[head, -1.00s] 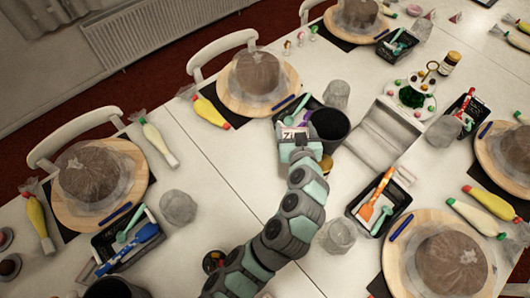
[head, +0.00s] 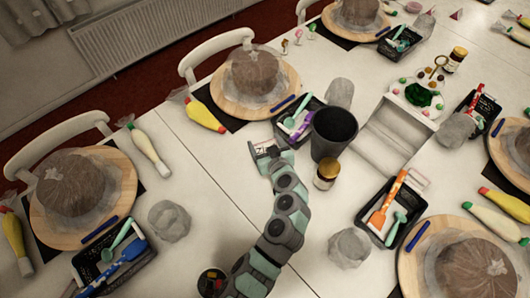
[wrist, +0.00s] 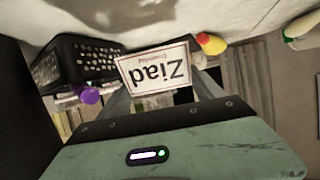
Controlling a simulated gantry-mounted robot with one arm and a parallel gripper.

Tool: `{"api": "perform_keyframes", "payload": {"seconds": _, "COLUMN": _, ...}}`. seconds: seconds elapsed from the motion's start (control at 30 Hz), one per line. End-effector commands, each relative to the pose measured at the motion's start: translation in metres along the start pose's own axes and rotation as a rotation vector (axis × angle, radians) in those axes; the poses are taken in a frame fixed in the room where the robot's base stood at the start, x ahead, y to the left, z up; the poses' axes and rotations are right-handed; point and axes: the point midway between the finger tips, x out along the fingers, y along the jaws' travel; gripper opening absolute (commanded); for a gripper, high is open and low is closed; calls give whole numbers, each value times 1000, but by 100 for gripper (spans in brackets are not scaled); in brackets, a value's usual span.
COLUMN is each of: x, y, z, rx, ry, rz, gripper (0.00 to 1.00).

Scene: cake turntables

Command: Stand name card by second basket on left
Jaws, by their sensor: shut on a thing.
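My gripper (head: 268,153) is shut on a white name card with a red border, marked "Ziad" (wrist: 156,64). In the head view the card (head: 264,147) shows small at the gripper's tip, above the table. The second basket on the left (head: 296,124) is black and holds a green and a purple tool. The gripper and card are just left of and below it in the head view. In the wrist view a black basket (wrist: 70,62) is beside the card on the left, with a purple tip (wrist: 90,95) below. Whether the card touches the table cannot be told.
A dark cup (head: 333,132) and a lidded jar (head: 327,174) stand right of the gripper. A cake on a round board (head: 227,105) and a yellow piping bag (head: 205,114) are beyond it. Bare table (head: 205,165) lies to the left.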

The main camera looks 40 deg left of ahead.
Motion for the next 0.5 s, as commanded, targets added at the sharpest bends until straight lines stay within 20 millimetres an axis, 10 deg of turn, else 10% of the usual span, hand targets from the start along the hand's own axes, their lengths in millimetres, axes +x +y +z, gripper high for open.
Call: {"api": "perform_keyframes", "payload": {"seconds": 0.5, "x": 22, "y": 0, "z": 52, "rx": -1, "ry": 0, "rz": -1, "gripper": 39}}
